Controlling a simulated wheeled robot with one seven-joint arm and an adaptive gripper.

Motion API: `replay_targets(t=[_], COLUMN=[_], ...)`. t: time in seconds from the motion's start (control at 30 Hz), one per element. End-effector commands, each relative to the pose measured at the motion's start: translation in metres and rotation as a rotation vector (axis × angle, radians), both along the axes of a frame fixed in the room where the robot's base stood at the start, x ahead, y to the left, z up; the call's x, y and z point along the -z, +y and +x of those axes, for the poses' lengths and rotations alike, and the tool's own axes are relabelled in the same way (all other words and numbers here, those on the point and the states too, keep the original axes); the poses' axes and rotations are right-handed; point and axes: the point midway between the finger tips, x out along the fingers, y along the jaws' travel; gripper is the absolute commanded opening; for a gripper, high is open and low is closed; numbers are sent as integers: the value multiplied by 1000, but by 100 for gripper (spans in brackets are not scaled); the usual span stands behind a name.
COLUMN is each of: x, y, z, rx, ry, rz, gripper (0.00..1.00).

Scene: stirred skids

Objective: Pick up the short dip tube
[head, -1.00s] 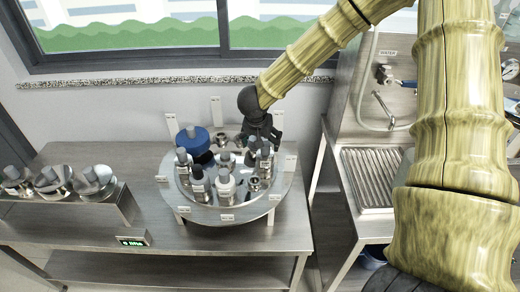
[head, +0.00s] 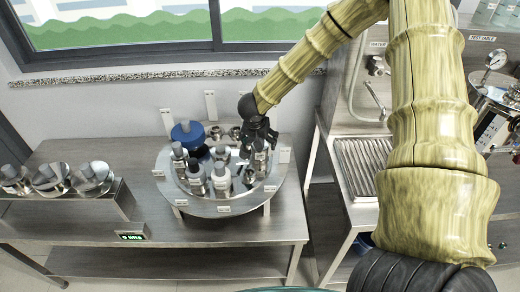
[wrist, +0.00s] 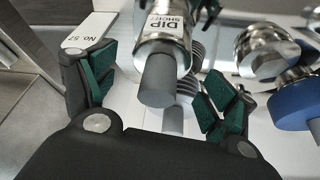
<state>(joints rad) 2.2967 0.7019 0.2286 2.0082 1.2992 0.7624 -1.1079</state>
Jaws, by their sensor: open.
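The short dip tube (wrist: 161,28) shows in the wrist view as a metal cylinder with a "DIP SHORT" label and a grey rounded end pointing toward the camera. My gripper (wrist: 158,88) is open, with one green-padded finger on each side of the grey end. I see no clear contact. In the head view my gripper (head: 258,132) is over the right back part of the round metal turntable (head: 226,208), among several grey-topped fittings. There my gripper partly hides the fittings below it, and I cannot tell the short dip tube apart.
A blue-capped fitting (wrist: 300,100) and shiny metal fittings stand close by on the right in the wrist view. A "No. 57" tag (wrist: 88,32) is beside the left finger. Several fittings sit in a metal rack (head: 65,208) at the left. A ribbed drainer (head: 362,165) is at the right.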

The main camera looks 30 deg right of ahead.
Motion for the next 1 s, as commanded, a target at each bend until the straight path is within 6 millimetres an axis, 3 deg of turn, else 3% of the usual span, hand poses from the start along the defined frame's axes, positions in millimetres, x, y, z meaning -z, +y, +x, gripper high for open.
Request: replay_targets(t=[0.33, 0.7, 1.0], x=[26, 31, 31], y=[-11, -12, -12], z=[8, 10, 10], rx=[0, -2, -1], ry=[1, 0, 0], rz=[2, 2, 1], gripper=[85, 85, 32])
